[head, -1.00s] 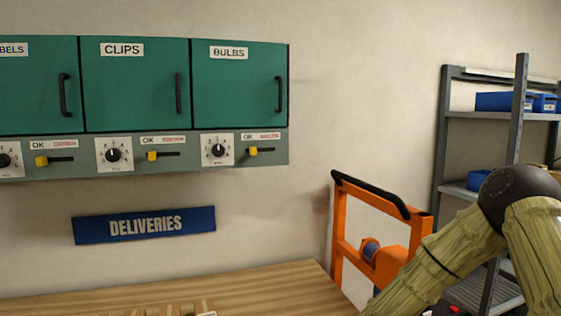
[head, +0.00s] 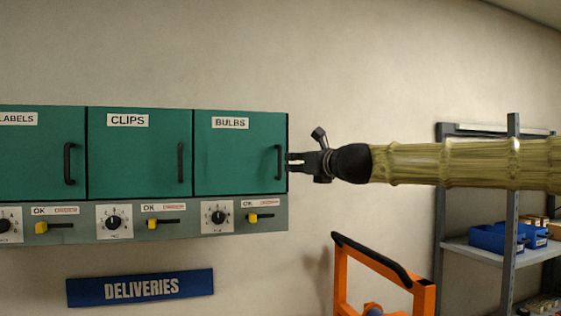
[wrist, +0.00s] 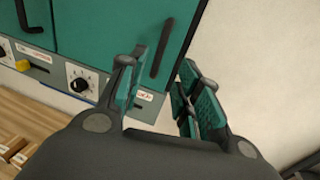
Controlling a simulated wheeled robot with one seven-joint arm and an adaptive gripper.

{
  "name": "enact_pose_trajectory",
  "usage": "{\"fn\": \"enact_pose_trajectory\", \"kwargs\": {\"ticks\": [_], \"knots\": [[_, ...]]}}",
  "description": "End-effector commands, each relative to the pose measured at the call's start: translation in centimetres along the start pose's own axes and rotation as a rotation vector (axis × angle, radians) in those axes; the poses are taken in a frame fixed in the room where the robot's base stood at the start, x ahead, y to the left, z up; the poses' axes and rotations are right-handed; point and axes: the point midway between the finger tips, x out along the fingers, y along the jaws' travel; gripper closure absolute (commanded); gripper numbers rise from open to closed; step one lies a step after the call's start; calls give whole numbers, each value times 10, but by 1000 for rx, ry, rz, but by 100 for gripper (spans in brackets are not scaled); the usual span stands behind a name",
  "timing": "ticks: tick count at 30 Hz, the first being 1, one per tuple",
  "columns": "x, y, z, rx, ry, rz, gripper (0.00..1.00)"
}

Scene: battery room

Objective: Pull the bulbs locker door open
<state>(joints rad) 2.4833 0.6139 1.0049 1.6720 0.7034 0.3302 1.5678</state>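The bulbs locker door (head: 232,158) is green, labelled BULBS, and shut, at the right end of the locker row. Its black upright handle (head: 279,162) is near the door's right edge. My gripper (head: 292,162) comes in level from the right, its tips close beside the handle. In the wrist view my gripper (wrist: 164,82) is open, its two green-padded fingers apart with nothing held. There the handle (wrist: 162,48) shows beyond the gap between the fingers, in front of the door (wrist: 108,28). I cannot tell whether a finger touches it.
Below the door is a dial (head: 217,217) and a yellow-knobbed slider (head: 253,217). The clips door (head: 140,160) is shut to the left. An orange frame (head: 340,280) and a grey shelf rack (head: 511,220) stand at right. The wall between is bare.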

Motion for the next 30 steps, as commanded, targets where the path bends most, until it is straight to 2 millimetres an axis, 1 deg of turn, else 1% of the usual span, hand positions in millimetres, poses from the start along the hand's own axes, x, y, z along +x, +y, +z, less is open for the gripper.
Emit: {"fn": "enact_pose_trajectory", "kwargs": {"ticks": [1,4,8,15,21,25,30], "knots": [[0,-1,6,10,-6,0,66],[5,-1,9,15,-8,0,66],[20,-1,10,14,-7,0,66],[59,0,10,11,-7,2,66],[87,0,9,12,-6,1,66],[99,0,9,12,-7,1,66],[106,-1,8,12,-8,1,66]]}}
